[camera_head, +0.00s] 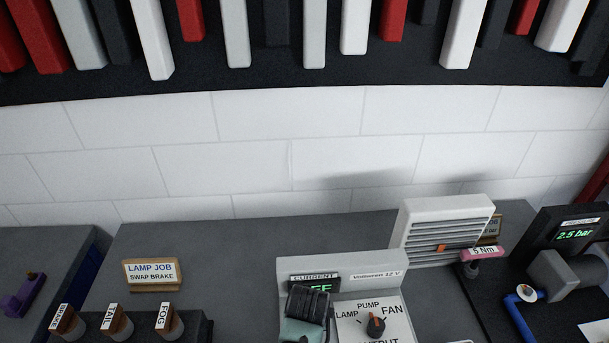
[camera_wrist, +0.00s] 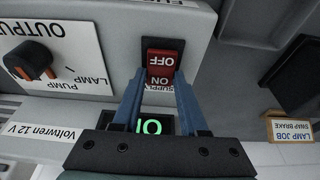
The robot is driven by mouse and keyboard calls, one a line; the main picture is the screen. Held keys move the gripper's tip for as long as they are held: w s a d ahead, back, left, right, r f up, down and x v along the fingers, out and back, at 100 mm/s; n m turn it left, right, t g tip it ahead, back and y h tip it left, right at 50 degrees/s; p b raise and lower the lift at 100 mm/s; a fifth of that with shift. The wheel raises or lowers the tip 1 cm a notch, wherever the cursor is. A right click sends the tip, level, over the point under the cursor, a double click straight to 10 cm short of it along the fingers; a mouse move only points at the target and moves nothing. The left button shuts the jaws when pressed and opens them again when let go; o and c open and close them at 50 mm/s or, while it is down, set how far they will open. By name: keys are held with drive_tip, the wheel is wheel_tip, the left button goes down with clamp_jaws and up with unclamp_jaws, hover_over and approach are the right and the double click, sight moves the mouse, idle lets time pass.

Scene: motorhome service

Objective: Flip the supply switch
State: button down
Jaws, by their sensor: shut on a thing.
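The supply switch (camera_wrist: 163,57) is a red rocker marked OFF and ON in a black frame on the light grey power supply box. It appears upside down in the wrist view. My gripper (camera_wrist: 158,82) has its two blue-grey fingers at the ON end of the rocker, one on each side, shut on it. In the head view the power supply (camera_head: 345,268) stands at the bottom centre, and my dark gripper body covers its left part and hides the switch. Its green display (camera_wrist: 150,126) is partly covered, so the full reading cannot be told.
An output knob (camera_head: 376,325) with LAMP, PUMP and FAN marks is right of my gripper. A white vented heater-like box (camera_head: 445,230) stands behind it. A LAMP JOB sign (camera_head: 152,272) and labelled brown-handled pieces (camera_head: 117,320) are at left. The bench between is clear.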

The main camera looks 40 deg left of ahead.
drive_tip(key=shift+w+a+f+g+h, duration=0.1)
drive_tip(key=shift+w+a+g+h, duration=0.2)
drive_tip(key=shift+g+h, duration=0.45)
drive_tip(key=shift+h+b, duration=0.25)
drive_tip(key=shift+b, duration=0.1)
drive_tip(key=shift+s, duration=0.1)
drive_tip(key=shift+c, duration=2.2)
unclamp_jaws()
wheel_tip(320, 180, up, 13)
drive_tip(key=shift+d, duration=0.15)
